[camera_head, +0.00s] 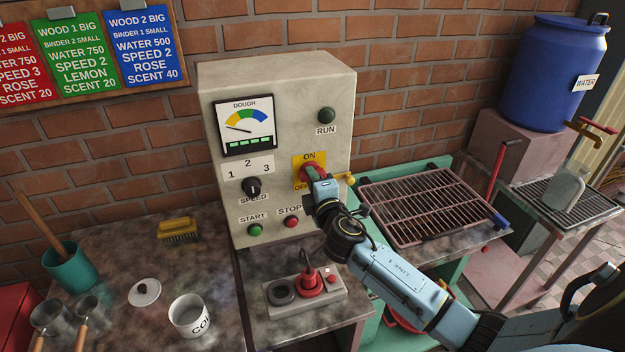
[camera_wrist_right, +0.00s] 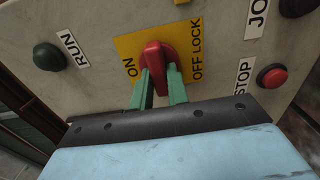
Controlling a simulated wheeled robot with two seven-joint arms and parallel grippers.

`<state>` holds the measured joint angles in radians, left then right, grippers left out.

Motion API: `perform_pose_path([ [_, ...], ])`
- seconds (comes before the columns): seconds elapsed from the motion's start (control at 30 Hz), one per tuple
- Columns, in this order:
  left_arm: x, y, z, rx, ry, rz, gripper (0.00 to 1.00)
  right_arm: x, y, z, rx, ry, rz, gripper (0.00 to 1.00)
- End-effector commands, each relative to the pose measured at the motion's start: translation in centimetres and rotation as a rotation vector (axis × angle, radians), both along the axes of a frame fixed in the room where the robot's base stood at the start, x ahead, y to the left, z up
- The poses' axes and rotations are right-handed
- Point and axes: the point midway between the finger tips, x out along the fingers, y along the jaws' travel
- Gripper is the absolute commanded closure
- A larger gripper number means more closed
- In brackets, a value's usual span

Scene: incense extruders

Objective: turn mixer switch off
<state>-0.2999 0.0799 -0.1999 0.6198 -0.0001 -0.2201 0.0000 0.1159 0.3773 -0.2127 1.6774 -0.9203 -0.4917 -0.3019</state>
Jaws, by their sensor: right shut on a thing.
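The mixer switch (camera_head: 312,172) is a red rotary knob on a yellow plate marked ON and OFF, on the front of the grey control box (camera_head: 285,95). In the right wrist view the red knob (camera_wrist_right: 157,56) sits on the yellow plate (camera_wrist_right: 185,40) with ON at left and OFF LOCK at right. My right gripper (camera_wrist_right: 160,75) has its two green fingers on either side of the knob, shut on it. In the head view my right gripper (camera_head: 318,182) covers part of the switch and plate. My left gripper is not in view.
The box also has a speed dial (camera_head: 252,187), a green start button (camera_head: 255,230), a red stop button (camera_head: 291,222) and a dark run lamp (camera_head: 326,115). A small control panel (camera_head: 305,293) sits below. A metal rack (camera_head: 430,205) stands at right.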

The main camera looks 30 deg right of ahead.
Motion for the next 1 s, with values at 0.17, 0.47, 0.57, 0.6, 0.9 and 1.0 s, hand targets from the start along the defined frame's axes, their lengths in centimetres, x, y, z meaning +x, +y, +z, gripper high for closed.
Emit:
perform_pose_path([
  [0.17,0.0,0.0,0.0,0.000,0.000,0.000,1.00,0.0,0.0,0.0,-0.003,0.001,0.000,0.64],
  [0.47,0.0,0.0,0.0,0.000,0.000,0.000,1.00,-0.1,0.0,0.0,-0.001,0.000,0.000,0.62],
  [0.57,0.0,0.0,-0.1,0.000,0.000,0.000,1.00,-0.5,0.1,-0.1,-0.001,0.000,0.000,0.62],
  [0.6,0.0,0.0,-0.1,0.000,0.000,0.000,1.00,-0.9,0.2,-0.1,-0.001,0.001,0.000,0.62],
  [0.9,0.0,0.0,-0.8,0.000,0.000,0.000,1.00,-6.5,1.6,-0.3,0.000,0.003,0.002,0.62],
  [1.0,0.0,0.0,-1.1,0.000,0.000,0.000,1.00,-8.6,2.1,-0.3,0.002,0.003,0.001,0.62],
])
